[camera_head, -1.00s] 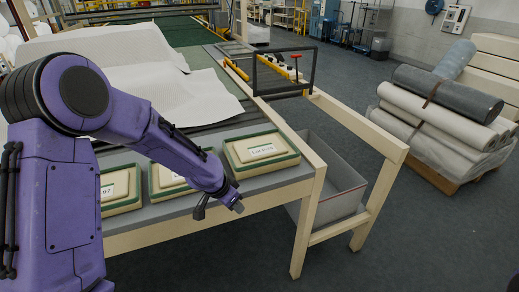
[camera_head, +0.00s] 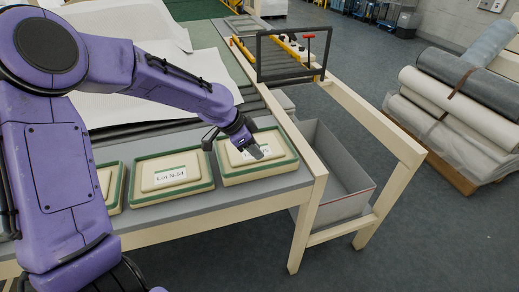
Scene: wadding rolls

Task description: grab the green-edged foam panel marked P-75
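Several cream foam panels with green edges lie in a row on the grey tabletop. The rightmost panel (camera_head: 230,169) lies near the table's right end. My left gripper (camera_head: 257,151) is over it and covers part of its white label, so I cannot read the label fully. I cannot tell whether the gripper touches the panel or whether its fingers are apart. The middle panel (camera_head: 157,191) has a label that seems to read Lot N-54. Another panel (camera_head: 112,186) to its left is mostly hidden by my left arm. My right gripper is out of view.
White wadding sheets (camera_head: 110,103) lie behind the panels. A black frame (camera_head: 293,72) stands at the table's back right. A grey bin (camera_head: 347,191) sits under the wooden side rail (camera_head: 375,120). Rolls (camera_head: 452,108) are stacked at the right, with clear floor before them.

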